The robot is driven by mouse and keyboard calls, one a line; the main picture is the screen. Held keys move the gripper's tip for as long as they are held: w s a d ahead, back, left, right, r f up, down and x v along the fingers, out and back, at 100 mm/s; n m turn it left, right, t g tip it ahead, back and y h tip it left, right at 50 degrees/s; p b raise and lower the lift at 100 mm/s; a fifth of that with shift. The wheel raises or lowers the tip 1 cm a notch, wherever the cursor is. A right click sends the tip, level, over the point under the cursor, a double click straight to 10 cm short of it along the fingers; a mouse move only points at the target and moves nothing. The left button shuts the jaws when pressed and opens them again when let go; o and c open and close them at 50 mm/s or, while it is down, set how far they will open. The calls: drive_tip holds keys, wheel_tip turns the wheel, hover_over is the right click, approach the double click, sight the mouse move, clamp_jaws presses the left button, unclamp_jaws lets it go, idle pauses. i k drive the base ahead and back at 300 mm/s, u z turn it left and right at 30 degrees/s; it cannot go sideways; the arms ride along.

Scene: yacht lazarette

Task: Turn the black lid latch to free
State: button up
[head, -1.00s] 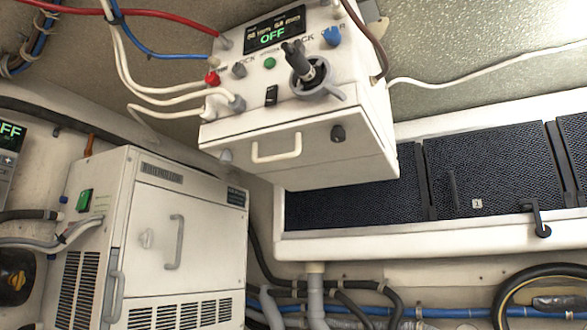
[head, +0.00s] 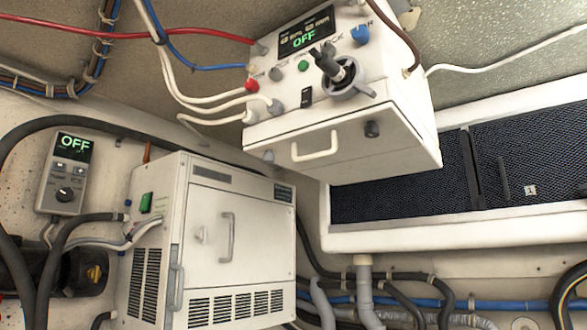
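A white control box (head: 290,135) hangs at the top centre of the head view. Its front flap has a white bar handle (head: 315,147). Dark mesh panels (head: 525,150) in a white frame lie to the right. My gripper is not in view.
The control box top carries an OFF display (head: 305,33), a black lever (head: 330,65) and several knobs. A white cabinet (head: 215,235) stands lower left, beside a grey wall controller (head: 66,172) reading OFF. Hoses and cables run along the wall and below the mesh panels.

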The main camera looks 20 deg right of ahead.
sight(372, 131)
drive_tip(key=u, duration=0.1)
drive_tip(key=k, duration=0.75)
drive_tip(key=z, duration=0.8)
drive_tip(key=i, duration=0.5)
drive_tip(key=u, duration=0.05)
